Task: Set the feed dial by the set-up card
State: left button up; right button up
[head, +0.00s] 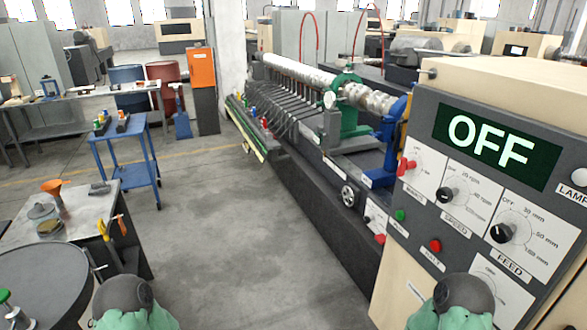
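The feed dial (502,233) is a black knob on a white plate marked OFF, 30 mm and further mm values too small to read surely. A white mark shows on the knob's left side. It sits on the grey control panel (420,232) at the right, labelled FEED. The green-black display (497,146) above reads OFF. I cannot make out a set-up card. Only rounded grey and green parts of my two arms show at the bottom edge. Neither gripper is in view.
Left of the feed dial is the speed dial (446,195), then a red switch (407,166). Green (400,215) and red (435,245) buttons sit below. A long machine (300,130) extends behind. A blue cart (125,160) and grey bench (75,215) stand left; the floor between is clear.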

aim_at(501, 234)
jog(key=l+z, duration=0.1)
jog(key=z, duration=0.3)
jog(key=l+z, duration=0.1)
jog(key=z, duration=0.35)
jog(key=l+z, duration=0.1)
jog(key=z, duration=0.3)
